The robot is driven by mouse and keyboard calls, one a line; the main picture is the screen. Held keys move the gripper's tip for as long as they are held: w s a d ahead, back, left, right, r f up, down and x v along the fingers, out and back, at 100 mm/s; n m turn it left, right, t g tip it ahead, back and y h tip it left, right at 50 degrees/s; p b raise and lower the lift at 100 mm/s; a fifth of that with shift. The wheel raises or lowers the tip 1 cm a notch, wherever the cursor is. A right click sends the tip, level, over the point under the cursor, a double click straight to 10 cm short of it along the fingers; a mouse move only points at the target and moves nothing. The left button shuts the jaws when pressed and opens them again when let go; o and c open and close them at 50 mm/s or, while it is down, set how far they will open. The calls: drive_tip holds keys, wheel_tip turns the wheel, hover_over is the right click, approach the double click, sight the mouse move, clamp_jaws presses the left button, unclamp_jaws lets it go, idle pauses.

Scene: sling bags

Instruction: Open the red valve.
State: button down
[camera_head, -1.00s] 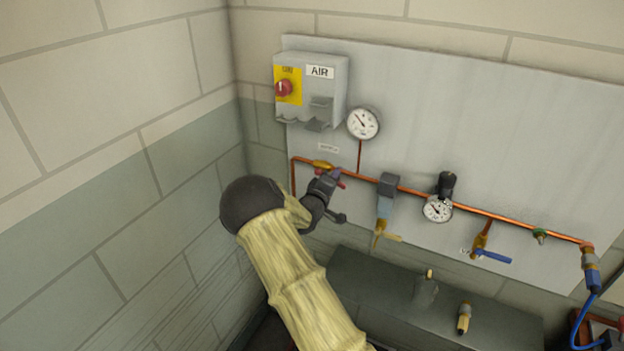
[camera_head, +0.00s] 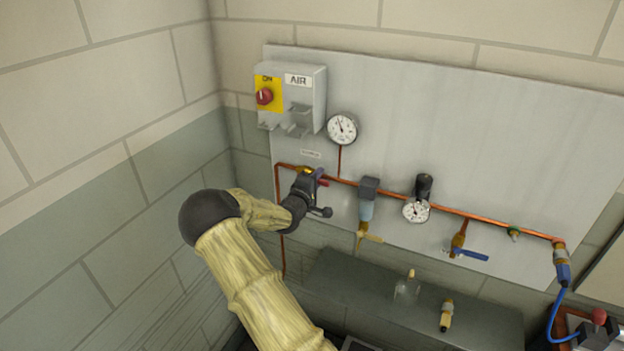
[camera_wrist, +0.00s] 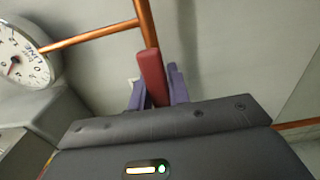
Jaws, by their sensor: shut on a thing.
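The red valve handle shows in the wrist view (camera_wrist: 152,76), between my two purple fingertips (camera_wrist: 156,92). In the head view only a small red piece of the handle (camera_head: 323,182) shows beside my gripper (camera_head: 319,175). My gripper is shut on the red handle at the left part of the copper pipe. The brass valve body (camera_head: 304,170) sits on the pipe just left of my gripper, partly hidden by it.
The copper pipe (camera_head: 455,211) runs right along a grey panel (camera_head: 450,120). A pressure gauge (camera_head: 342,128) stands above my gripper. A filter (camera_head: 367,200), a regulator gauge (camera_head: 416,210) and a blue-handled valve (camera_head: 466,250) lie rightward. A grey ledge (camera_head: 340,275) is below.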

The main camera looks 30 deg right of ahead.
drive_tip(key=shift+r, duration=0.1)
drive_tip(key=c, duration=1.3)
unclamp_jaws()
drive_tip(key=shift+d, duration=0.1)
drive_tip(key=b+v, duration=0.4)
drive_tip(key=v, duration=1.3)
drive_tip(key=shift+s+a, duration=0.1)
drive_tip(key=shift+a, duration=0.15)
